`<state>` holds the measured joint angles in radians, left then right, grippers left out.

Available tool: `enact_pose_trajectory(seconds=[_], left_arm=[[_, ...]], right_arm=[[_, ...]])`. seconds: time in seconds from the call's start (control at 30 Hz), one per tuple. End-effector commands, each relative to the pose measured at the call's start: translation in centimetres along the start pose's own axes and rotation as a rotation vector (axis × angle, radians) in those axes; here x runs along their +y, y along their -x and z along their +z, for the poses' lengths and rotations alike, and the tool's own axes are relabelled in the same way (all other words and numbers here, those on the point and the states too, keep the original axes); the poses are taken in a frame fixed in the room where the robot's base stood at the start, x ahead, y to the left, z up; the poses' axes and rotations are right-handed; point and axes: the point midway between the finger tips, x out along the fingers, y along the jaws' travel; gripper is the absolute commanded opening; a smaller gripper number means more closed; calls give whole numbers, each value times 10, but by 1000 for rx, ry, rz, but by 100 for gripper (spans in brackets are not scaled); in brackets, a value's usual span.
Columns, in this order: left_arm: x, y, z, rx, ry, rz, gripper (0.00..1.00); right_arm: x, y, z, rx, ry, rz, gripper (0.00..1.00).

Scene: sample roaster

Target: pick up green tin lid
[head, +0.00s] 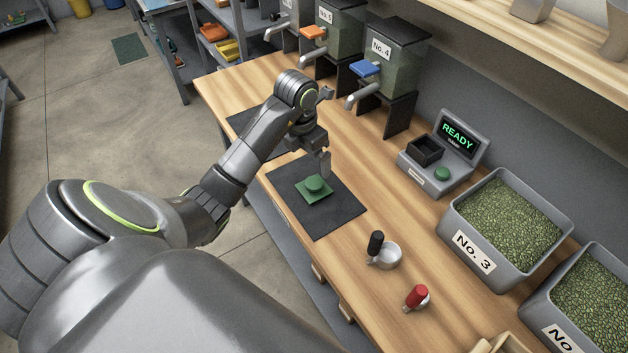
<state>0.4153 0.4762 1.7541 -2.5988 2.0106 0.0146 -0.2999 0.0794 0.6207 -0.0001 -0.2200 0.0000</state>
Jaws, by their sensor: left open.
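The green tin lid (314,189) is a square green plate with a raised round knob. It lies on a dark mat (335,220) near the front edge of the wooden bench. My left gripper (325,163) is open and points down just behind the lid, at its far right side in the head view. It looks empty. I cannot tell whether a fingertip touches the lid. My right gripper is not in view.
A metal cup with a black handle (376,243) and a red-handled tool (417,296) stand right of the mat. Behind are a READY machine (443,160), a No. 3 bean bin (474,253) and dispensers (397,62). Bench between mat and machine is clear.

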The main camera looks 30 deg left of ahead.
Motion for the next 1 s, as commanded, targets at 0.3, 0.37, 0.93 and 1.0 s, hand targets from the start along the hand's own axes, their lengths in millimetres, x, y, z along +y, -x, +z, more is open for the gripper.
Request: enact_pose_trajectory(seconds=[0.3,0.37,0.93,1.0], left_arm=[[0,-42,0,0,0,-1,100],[0,-49,0,0,0,-1,100],[-3,-95,6,4,1,-6,100],[-4,-106,6,6,1,-5,100]], right_arm=[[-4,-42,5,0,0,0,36],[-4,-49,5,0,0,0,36],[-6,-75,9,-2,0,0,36],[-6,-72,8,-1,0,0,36]])
